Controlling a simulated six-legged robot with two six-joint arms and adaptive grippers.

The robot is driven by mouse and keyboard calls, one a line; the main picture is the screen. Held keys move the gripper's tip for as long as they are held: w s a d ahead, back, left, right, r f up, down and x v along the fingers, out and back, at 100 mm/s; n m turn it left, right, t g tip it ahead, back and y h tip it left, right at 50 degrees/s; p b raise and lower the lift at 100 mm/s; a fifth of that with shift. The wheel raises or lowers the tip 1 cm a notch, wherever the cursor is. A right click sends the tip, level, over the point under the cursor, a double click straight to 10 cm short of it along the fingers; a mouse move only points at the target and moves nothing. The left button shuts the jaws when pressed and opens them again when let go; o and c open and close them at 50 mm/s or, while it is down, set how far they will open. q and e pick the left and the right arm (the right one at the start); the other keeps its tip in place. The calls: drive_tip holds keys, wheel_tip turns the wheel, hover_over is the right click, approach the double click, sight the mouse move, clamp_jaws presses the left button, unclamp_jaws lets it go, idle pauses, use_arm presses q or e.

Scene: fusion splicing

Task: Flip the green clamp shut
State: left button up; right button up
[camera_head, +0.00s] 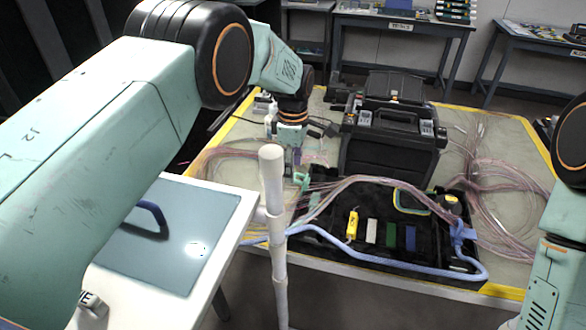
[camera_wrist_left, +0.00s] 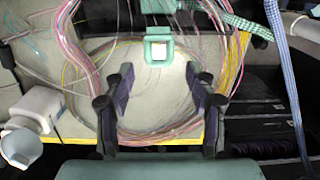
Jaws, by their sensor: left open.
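The green clamp (camera_head: 302,180) is a small mint-green piece at the left end of the black tray, below my left gripper in the head view. In the left wrist view the clamp (camera_wrist_left: 147,50) is a square frame with a pale middle, at top centre, just beyond the fingertips. Whether its lid stands up is hard to tell. My left gripper (camera_wrist_left: 158,78) is open, with its dark fingers spread and nothing between them. In the head view the left gripper (camera_head: 296,152) points down and is small. My right arm shows at the right edge, but its gripper is out of view.
A black splicer case (camera_head: 385,150) stands behind the tray (camera_head: 330,235). A blue cable (camera_head: 390,266) and pink fibre bundles (camera_head: 500,190) cross the work table. A white post (camera_head: 272,200) rises in front. A white cup-like fixture (camera_wrist_left: 22,148) is at the wrist view's left.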

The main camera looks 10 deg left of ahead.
use_arm(q)
drive_tip(key=shift+w+d+f, duration=0.1)
drive_tip(key=shift+f, duration=0.6)
